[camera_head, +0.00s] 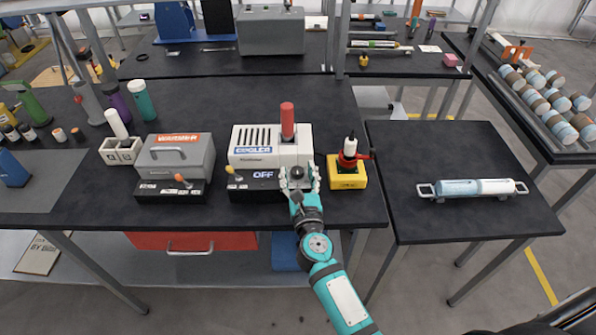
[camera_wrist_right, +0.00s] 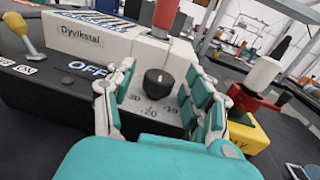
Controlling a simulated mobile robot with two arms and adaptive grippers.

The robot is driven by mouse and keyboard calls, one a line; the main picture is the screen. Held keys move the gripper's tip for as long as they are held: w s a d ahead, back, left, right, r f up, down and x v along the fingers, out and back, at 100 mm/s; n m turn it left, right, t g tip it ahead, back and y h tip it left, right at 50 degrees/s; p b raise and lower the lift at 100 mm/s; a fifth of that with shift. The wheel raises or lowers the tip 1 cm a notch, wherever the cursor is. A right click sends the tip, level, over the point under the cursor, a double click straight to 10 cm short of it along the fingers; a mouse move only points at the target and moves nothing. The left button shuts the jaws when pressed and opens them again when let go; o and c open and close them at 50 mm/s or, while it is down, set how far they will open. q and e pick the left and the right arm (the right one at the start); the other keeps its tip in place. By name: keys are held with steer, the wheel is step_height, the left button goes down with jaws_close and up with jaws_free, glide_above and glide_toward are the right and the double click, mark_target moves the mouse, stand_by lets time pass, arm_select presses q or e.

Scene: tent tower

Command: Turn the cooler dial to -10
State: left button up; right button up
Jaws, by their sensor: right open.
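The cooler (camera_head: 258,146) is a white and black box on the dark bench, with a "COOLER" label and a display reading "OFF". A red cylinder (camera_head: 287,118) stands upright in its top. Its black dial (camera_wrist_right: 159,83) is on the front, with numbers printed around its lower side; a light mark shows on the knob's face. My right gripper (camera_head: 299,178) is in front of the cooler at the dial. In the right wrist view its two fingers (camera_wrist_right: 160,100) are open, one on each side of the dial, with visible gaps to it. My left gripper is not in view.
Left of the cooler is a grey warmer box (camera_head: 176,156). Right of it stands a yellow block (camera_head: 347,178) holding a red and black item, close to my right gripper. A side table (camera_head: 450,150) stands further right.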

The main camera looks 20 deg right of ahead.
steer(key=shift+w, duration=0.15)
jaws_close()
stand_by(0.4)
